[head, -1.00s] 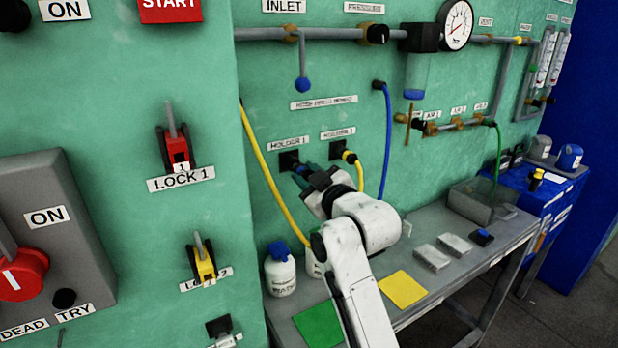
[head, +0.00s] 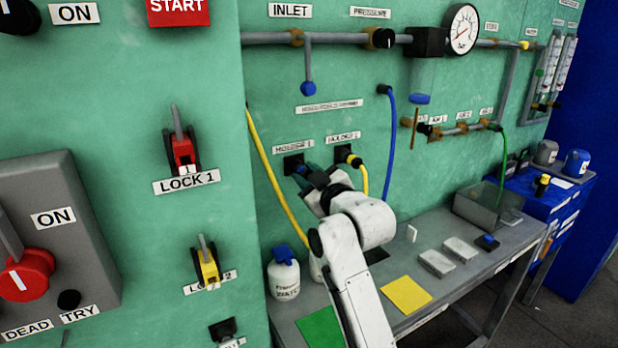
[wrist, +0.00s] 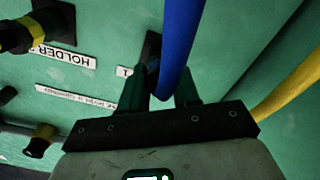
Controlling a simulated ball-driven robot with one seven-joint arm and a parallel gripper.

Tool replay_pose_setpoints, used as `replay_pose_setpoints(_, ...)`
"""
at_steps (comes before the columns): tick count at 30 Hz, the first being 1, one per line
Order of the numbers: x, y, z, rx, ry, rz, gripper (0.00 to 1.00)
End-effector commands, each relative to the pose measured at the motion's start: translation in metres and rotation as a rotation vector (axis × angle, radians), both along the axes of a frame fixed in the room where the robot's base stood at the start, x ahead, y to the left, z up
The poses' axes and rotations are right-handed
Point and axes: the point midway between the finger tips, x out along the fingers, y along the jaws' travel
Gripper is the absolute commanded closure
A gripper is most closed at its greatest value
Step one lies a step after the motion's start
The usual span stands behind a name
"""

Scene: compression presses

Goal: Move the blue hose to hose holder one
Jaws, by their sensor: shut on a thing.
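My gripper (head: 308,170) is shut on the blue hose near its end, right in front of hose holder one (head: 290,160). In the wrist view the blue hose (wrist: 180,38) passes between the two dark green fingers (wrist: 160,88). Its dark end points toward a black square plate (wrist: 151,46) on the wall. I cannot tell whether the end is inside the holder. In the head view the far part of the blue hose (head: 391,130) hangs from a wall fitting and runs down behind my arm.
Holder two (head: 343,154), just right of holder one, bears a yellow hose end (head: 357,163). Another yellow hose stretch (head: 272,175) hangs left of holder one. Below, the bench (head: 450,287) carries a white bottle (head: 284,278), coloured squares and small blocks.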

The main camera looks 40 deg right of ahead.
Motion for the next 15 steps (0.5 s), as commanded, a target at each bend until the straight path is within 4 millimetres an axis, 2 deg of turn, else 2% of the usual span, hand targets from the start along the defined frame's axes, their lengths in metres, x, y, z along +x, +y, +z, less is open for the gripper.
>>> replay_pose_setpoints(4, 0.0028, -0.0007, 0.0009, -0.001, -0.002, 0.000, 1.00)
replay_pose_setpoints(5, 0.0025, -0.0007, 0.0009, -0.001, -0.002, 0.000, 0.66)
replay_pose_setpoints(13, 0.0024, -0.0007, 0.0007, 0.000, -0.001, 0.000, 0.40)
replay_pose_setpoints(15, 0.0024, -0.0007, 0.0006, 0.000, -0.001, 0.000, 0.39)
